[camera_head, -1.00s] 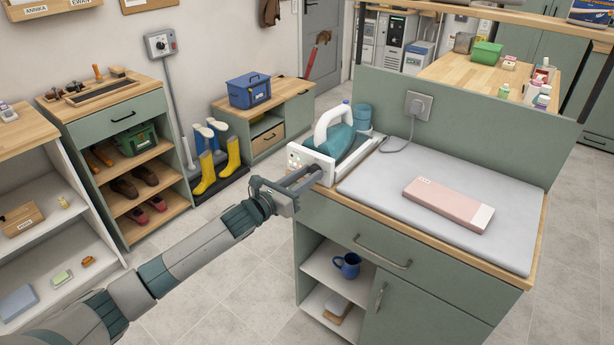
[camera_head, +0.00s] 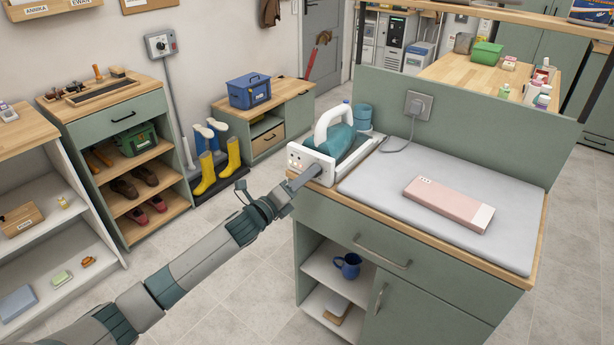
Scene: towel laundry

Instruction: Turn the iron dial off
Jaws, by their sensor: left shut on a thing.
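The iron station stands on the left end of the green counter, with its white front panel (camera_head: 298,157) facing left. A teal iron with a white handle (camera_head: 332,122) rests on it. My left gripper (camera_head: 307,178) comes in from the lower left and reaches the lower right part of the panel. It is shut on the iron dial, which its fingers hide. Small indicator marks show on the panel, some reddish. My right gripper is not in view.
A pink-and-white folded towel or box (camera_head: 449,205) lies on the grey ironing pad (camera_head: 375,180). A cord runs to the wall socket (camera_head: 418,105) on the counter's back panel. A blue mug (camera_head: 348,265) stands on the shelf below. The floor left of the counter is clear.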

